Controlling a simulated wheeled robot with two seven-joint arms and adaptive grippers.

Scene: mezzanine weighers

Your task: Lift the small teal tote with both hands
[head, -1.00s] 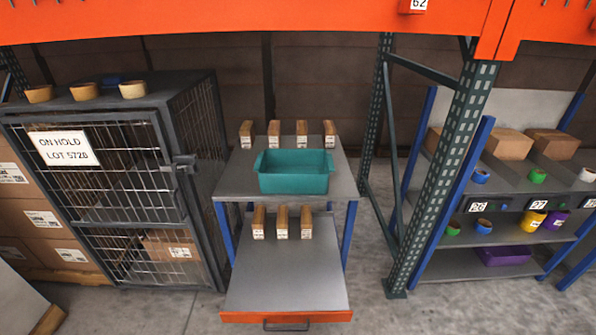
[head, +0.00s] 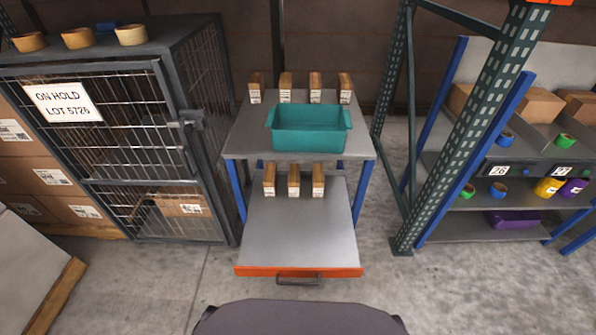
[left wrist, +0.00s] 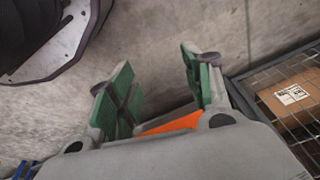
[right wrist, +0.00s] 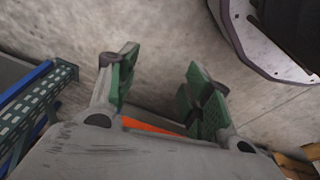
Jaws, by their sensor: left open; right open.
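The small teal tote (head: 308,139) stands upright on the grey upper top of the blue-legged bench (head: 243,146) in the head view. It looks empty, with a lip at each short end. Neither gripper shows in the head view. My left gripper (left wrist: 158,90) is open and empty over bare floor in the left wrist view. My right gripper (right wrist: 160,88) is open and empty over bare floor in the right wrist view. The tote is in neither wrist view.
Several tan cartons (head: 315,85) stand behind the tote, and more (head: 293,180) stand on the pulled-out orange-fronted shelf (head: 299,235). A wire cage (head: 120,140) is at left. A green rack upright (head: 460,130) and bin shelving (head: 480,222) are at right.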

